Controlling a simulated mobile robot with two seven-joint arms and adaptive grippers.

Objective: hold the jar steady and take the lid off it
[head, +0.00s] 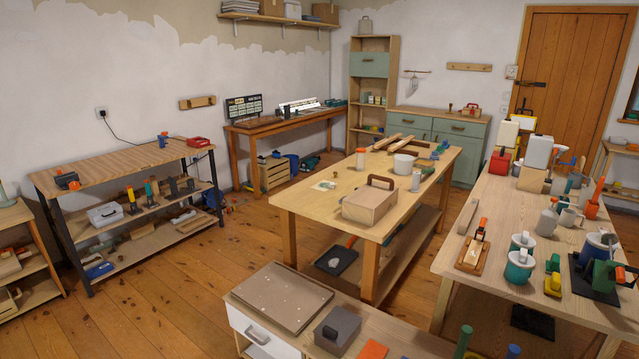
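Neither of my grippers shows in the head view. I cannot tell for sure which vessel is the jar. On the right-hand table (480,262), a teal and white lidded vessel (519,268) stands upright near the left edge, with a similar one (522,243) just behind it. A blue vessel with a pale top (594,250) stands further right. On the middle table, a small white cylinder (416,181) stands near a white pot (403,164). Nothing is seen holding any of them.
The middle table (330,186) carries a cardboard-coloured box (370,202). A low bench (395,333) in front holds a flat brown board (279,296) and a grey block (338,328). The right-hand table is crowded. Open wooden floor (185,280) lies at left.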

